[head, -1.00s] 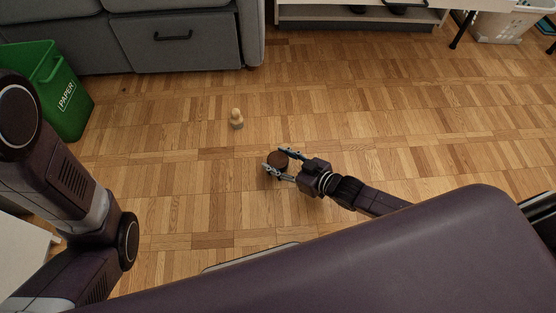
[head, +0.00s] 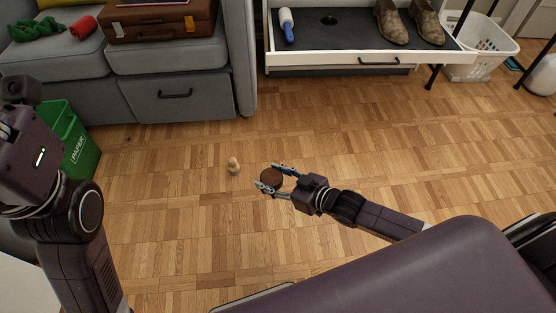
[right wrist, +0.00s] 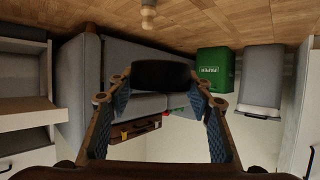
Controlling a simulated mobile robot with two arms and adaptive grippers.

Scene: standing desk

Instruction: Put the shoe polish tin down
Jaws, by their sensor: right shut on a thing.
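The shoe polish tin (head: 271,179) is a small, round, brown disc in the head view. My right gripper (head: 269,178) is shut on it, with one finger on each side, and holds it out over the wooden floor. In the right wrist view the tin (right wrist: 161,74) is a dark shape between the fingertips. I cannot tell its exact height above the floor. Part of my left arm shows at the left edge of the head view, but its gripper is not in view.
A small wooden object (head: 234,166) stands on the floor left of the tin. A grey sofa (head: 190,90) carries a brown suitcase (head: 158,22). A green paper bin (head: 78,140) stands left.

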